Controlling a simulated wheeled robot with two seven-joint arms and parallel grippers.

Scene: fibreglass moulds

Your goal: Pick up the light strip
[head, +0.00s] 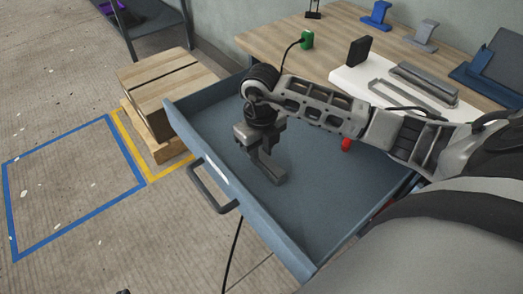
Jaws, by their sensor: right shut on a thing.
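My right gripper (269,176) reaches down into the open blue-grey drawer (335,205), its dark grey fingers pointing at the drawer floor. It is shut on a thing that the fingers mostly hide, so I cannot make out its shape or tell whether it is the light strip. No light strip shows clearly elsewhere in the drawer. My left gripper is not in view.
The drawer has a dark handle (211,188) on its front. A wooden worktop (285,42) behind carries a white board (357,77) with grey bars (424,82), a black block (359,50) and blue stands.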

